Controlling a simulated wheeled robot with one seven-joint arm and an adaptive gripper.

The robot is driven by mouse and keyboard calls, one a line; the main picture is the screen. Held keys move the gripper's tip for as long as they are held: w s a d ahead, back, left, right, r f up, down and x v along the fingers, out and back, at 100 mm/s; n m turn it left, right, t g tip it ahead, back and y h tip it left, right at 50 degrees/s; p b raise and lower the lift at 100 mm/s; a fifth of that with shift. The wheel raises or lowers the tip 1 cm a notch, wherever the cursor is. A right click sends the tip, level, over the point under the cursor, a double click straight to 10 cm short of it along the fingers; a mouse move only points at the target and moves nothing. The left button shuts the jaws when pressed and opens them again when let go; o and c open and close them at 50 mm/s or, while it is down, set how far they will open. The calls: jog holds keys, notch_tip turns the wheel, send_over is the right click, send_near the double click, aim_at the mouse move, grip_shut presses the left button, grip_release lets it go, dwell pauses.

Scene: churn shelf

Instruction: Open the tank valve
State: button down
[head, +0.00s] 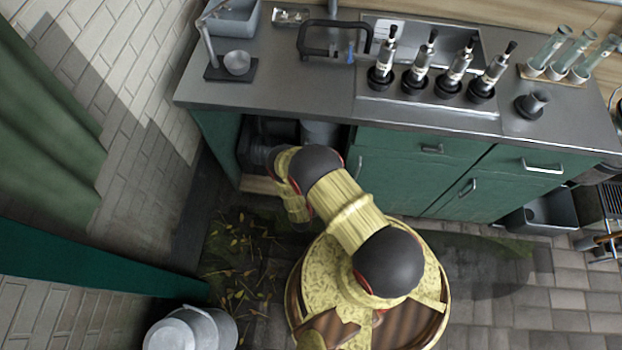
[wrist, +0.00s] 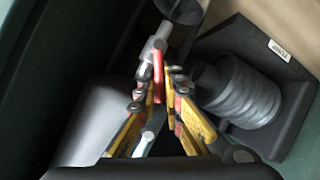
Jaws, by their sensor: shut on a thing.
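In the wrist view, a valve with a red lever (wrist: 158,72) sits on a pale metal pipe (wrist: 155,42). My gripper (wrist: 160,88) has its yellow fingers on either side of the red lever and is shut on it. A smooth grey tank (wrist: 88,122) lies to the left of the fingers. In the head view, my arm reaches into the open bay under the counter, where the top of a grey cylinder (head: 320,132) shows. My fingertips and the valve are hidden in that view.
A ribbed grey canister (wrist: 243,92) on a dark base stands close to the right of my fingers. Green cabinet fronts (head: 412,147) border the bay, under the steel counter (head: 270,85). Metal cans (head: 212,325) stand on the floor at lower left.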

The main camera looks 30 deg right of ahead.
jog(key=c, duration=2)
grip_release()
jog(key=shift+o, duration=0.5)
jog(key=v, duration=1.2)
jog(key=shift+c, duration=0.7)
